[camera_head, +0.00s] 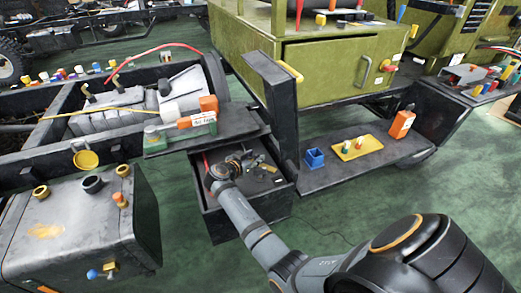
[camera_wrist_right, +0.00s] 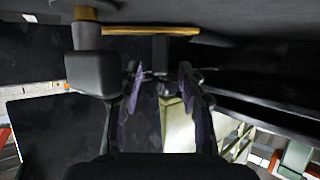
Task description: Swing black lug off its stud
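My right gripper (camera_head: 240,164) reaches down into a dark open box (camera_head: 232,222) under the chassis. In the right wrist view its two fingers (camera_wrist_right: 160,76) are apart, on either side of a dark upright piece (camera_wrist_right: 161,50). This piece may be the black lug or its stud; I cannot tell which, nor whether the fingers touch it. A brass-topped grey post (camera_wrist_right: 86,32) with a black block (camera_wrist_right: 92,75) stands left of the fingers. A yellow bar (camera_wrist_right: 150,31) lies beyond them. In the head view the arm hides part of the box. My left gripper is not in view.
A dark shelf (camera_head: 205,136) with an orange box (camera_head: 208,103) overhangs the box's back. A dark upright plate (camera_head: 280,112) stands to its right. A step (camera_head: 325,177) holds a blue cup (camera_head: 314,158) and a yellow tray (camera_head: 350,154). A tank (camera_head: 75,225) stands left.

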